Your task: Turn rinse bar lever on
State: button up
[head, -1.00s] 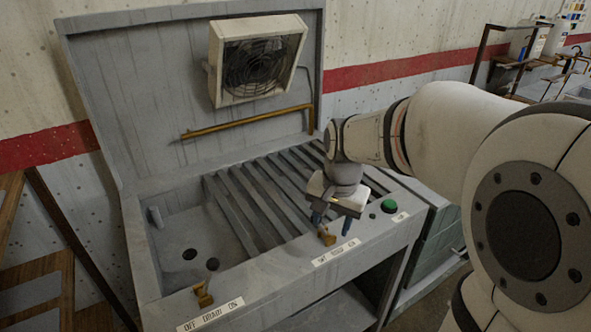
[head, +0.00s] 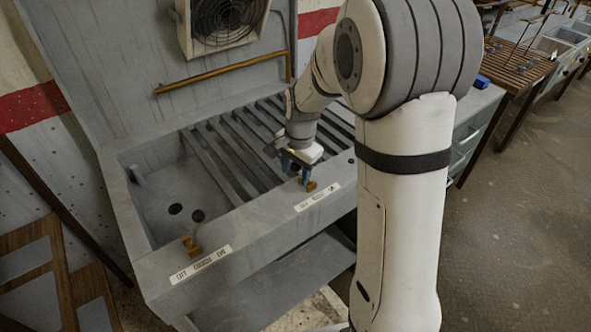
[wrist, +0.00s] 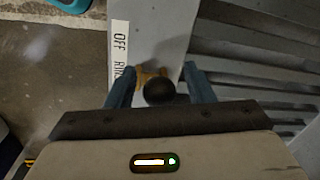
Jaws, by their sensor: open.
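The rinse lever is a small brass lever (head: 310,186) on the front ledge of the grey sink unit, behind its white label (head: 318,197). In the wrist view the brass lever (wrist: 150,73) shows with a dark round knob (wrist: 159,92) towards me. My gripper (head: 296,170) is open above the ledge at this lever. In the wrist view the blue fingers of my gripper (wrist: 159,80) stand on either side of the knob, with gaps on both sides. The label there reads OFF and part of RINSE; its ON end is hidden.
A second brass lever (head: 190,246), labelled drain (head: 202,264), sits to the left on the ledge. Behind are grey slats (head: 230,150), a basin (head: 165,190), a brass pipe (head: 225,75) and a fan (head: 222,22). Open floor (head: 510,230) lies to the right.

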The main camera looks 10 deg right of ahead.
jog(key=shift+f, duration=0.15)
jog(key=shift+c, duration=0.3)
grip_shut()
